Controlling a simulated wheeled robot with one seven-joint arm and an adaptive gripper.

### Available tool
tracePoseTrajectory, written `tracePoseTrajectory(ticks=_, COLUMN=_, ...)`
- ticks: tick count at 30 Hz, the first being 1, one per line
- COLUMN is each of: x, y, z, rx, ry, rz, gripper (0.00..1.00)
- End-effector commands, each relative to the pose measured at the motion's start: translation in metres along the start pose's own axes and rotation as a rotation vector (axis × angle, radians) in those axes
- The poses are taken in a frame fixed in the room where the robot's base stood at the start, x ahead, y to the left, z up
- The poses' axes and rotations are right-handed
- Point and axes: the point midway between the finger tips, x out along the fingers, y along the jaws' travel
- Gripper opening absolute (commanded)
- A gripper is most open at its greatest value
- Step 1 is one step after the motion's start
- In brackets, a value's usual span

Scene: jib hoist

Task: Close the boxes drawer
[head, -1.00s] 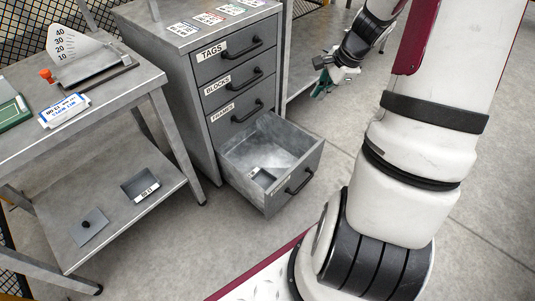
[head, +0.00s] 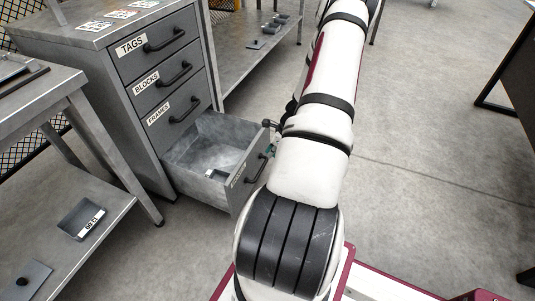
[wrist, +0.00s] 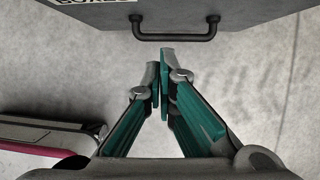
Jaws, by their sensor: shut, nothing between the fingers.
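The boxes drawer (head: 213,150) is the bottom drawer of the grey cabinet and stands pulled out, with a small grey tray (head: 219,173) inside. Its label is partly cut off at the top of the wrist view. Its dark bar handle (head: 257,168) faces my arm in the head view. In the wrist view the handle (wrist: 175,37) lies just beyond my fingertips. My gripper (wrist: 160,62) is shut and empty, its teal fingers together, pointing at the drawer front and apart from the handle. In the head view my arm mostly hides the gripper.
The tags (head: 163,40), blocks (head: 175,73) and frames (head: 184,110) drawers above are shut. A two-level metal table (head: 75,215) stands left of the cabinet. Another bench (head: 262,60) is behind. The floor (head: 430,170) to the right is clear.

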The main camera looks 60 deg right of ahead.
Motion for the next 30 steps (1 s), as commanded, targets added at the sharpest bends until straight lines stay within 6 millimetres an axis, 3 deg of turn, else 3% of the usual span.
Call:
tracePoseTrajectory(ticks=3, x=0.029, y=0.002, z=-0.001, rx=-0.001, ry=-0.001, rz=0.004, gripper=0.00)
tracePoseTrajectory(ticks=11, x=0.078, y=0.002, z=-0.001, rx=-0.002, ry=0.000, rz=0.003, gripper=0.00)
tracePoseTrajectory(ticks=12, x=0.077, y=0.001, z=0.010, rx=-0.009, ry=-0.001, rz=0.001, gripper=0.00)
tracePoseTrajectory(ticks=18, x=0.084, y=0.001, z=0.031, rx=-0.005, ry=0.000, rz=0.001, gripper=0.00)
tracePoseTrajectory(ticks=30, x=0.085, y=0.001, z=0.038, rx=-0.002, ry=0.000, rz=0.001, gripper=0.00)
